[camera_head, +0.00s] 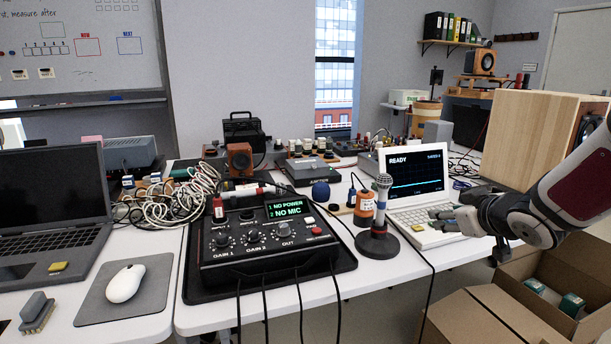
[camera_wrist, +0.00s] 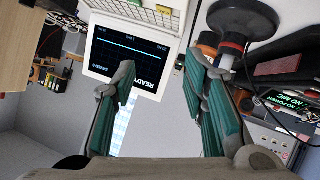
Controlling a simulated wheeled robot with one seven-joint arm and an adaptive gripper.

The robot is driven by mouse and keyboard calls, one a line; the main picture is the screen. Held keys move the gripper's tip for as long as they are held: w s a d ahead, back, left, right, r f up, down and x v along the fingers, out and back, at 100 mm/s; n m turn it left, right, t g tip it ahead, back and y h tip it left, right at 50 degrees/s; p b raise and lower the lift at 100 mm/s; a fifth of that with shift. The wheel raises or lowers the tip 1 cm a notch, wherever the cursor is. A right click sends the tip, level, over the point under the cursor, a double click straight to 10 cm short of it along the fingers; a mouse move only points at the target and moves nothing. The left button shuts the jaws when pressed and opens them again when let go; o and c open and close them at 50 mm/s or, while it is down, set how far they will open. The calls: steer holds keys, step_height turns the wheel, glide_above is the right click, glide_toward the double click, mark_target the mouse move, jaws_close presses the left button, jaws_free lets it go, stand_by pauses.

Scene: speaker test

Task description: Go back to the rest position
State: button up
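My gripper (camera_head: 445,219) is at the right in the head view, above the keyboard of the white laptop-like device (camera_head: 415,234). Its screen (camera_head: 414,174) reads READY over a flat trace. In the wrist view the two green-padded fingers of my gripper (camera_wrist: 161,72) are apart, with nothing between them. The device's screen (camera_wrist: 124,54) shows beyond them. The microphone on its round black stand (camera_head: 377,246) is left of my gripper. In the wrist view the stand's base (camera_wrist: 243,20) is near the right finger. Whether a finger touches the keyboard is unclear.
A black mixer box (camera_head: 265,243) reads NO POWER and NO MIC. A wooden speaker box (camera_head: 530,138) is behind my arm. An open cardboard box (camera_head: 480,318) is below it. A dark laptop (camera_head: 50,200) and mouse (camera_head: 125,283) are left.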

steer(key=s+a+m+g, duration=0.1)
steer(key=s+a+g, duration=0.3)
steer(key=s, duration=1)
steer(key=s+a+m+g, duration=0.2)
steer(key=s+a+g, duration=0.2)
steer(key=s, duration=1.1)
steer(key=s+a+m+g, duration=0.1)
steer(key=s+a+g, duration=0.35)
steer(key=s, duration=0.95)
step_height(320, 180, up, 26)
steer(key=t+p, duration=0.4)
steer(key=p, duration=2.1)
steer(key=shift+w+d+m+p, duration=0.2)
steer(key=shift+d+m+p, duration=0.1)
steer(key=shift+d+p, duration=0.1)
